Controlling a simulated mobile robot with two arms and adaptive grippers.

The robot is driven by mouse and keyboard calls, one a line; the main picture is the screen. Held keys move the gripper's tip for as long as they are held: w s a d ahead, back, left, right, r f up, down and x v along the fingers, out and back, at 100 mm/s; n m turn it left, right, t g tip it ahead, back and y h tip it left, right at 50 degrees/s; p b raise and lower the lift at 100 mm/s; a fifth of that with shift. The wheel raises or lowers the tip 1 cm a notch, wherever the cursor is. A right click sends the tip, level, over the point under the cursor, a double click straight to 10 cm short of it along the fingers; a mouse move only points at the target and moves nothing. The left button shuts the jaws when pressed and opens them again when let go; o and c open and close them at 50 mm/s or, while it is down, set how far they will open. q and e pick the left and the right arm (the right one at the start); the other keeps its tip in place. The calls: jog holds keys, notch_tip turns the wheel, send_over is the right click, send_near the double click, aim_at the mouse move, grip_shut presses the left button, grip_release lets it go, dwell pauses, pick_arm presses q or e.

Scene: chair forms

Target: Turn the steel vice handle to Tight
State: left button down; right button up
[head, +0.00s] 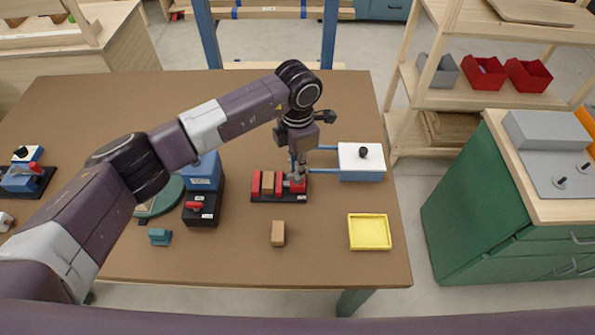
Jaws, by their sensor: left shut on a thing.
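The red vice (256,184) sits on a black base near the middle of the brown table, with a wooden block (268,183) between its jaws. The steel vice handle (299,182) is at the vice's right end, small and partly hidden by my gripper. My left gripper (297,175) reaches down from above and is shut on the handle. The handle's exact angle and any Tight marking are too small to make out. My right gripper is out of view.
A white-topped box (361,163) with a black knob and blue rods stands close right of the gripper. A yellow tray (369,232) and a loose wooden block (278,233) lie nearer. A black box with a red switch (201,208) stands left.

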pick_arm(q)
jog(key=n+b, duration=0.4)
jog(key=n, duration=0.2)
jog(key=shift+f, duration=0.1)
jog(key=n+b, duration=0.1)
jog(key=n, duration=0.2)
jog(key=shift+n+b, duration=0.3)
jog(key=shift+n, duration=0.1)
jog(key=shift+n+b, duration=0.5)
jog(key=shift+n, duration=0.6)
jog(key=c, duration=2)
grip_release()
jog(key=shift+c, duration=0.2)
notch_tip(320, 180, up, 12)
